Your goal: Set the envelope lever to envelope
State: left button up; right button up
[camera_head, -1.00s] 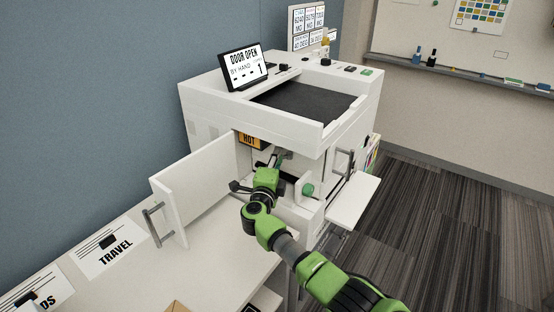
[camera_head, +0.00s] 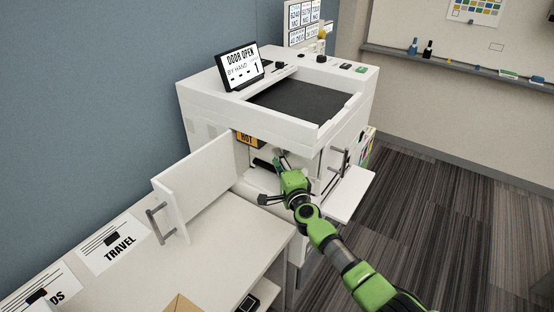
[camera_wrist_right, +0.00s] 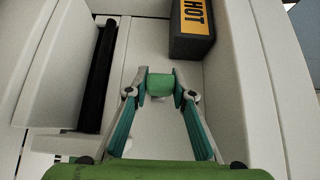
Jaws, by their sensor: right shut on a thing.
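The printer (camera_head: 215,105) stands with its front door (camera_head: 200,180) swung open to the left. In the right wrist view, my right gripper (camera_wrist_right: 160,85) is shut on a small green grip (camera_wrist_right: 160,84), which looks like the handle of the envelope lever, inside the open bay. The rest of the lever is hidden, so I cannot tell its setting. In the head view, my right gripper (camera_head: 281,160) reaches into the bay, and its body covers part of the opening. My left gripper is not in view.
A black box with an orange HOT label (camera_wrist_right: 195,20) sits close beside the gripper; a dark roller (camera_wrist_right: 97,75) is on the other side. A white tray (camera_head: 350,193) juts out at the right. The screen (camera_head: 241,68) reads DOOR OPEN.

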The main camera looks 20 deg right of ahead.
jog(key=shift+s+f+y, duration=0.1)
jog(key=shift+f+y, duration=0.05)
jog(key=shift+y, duration=0.25)
jog(key=o, duration=1.1)
jog(key=shift+o, duration=0.2)
jog(key=s, duration=1.2)
jog(key=shift+d, duration=0.15)
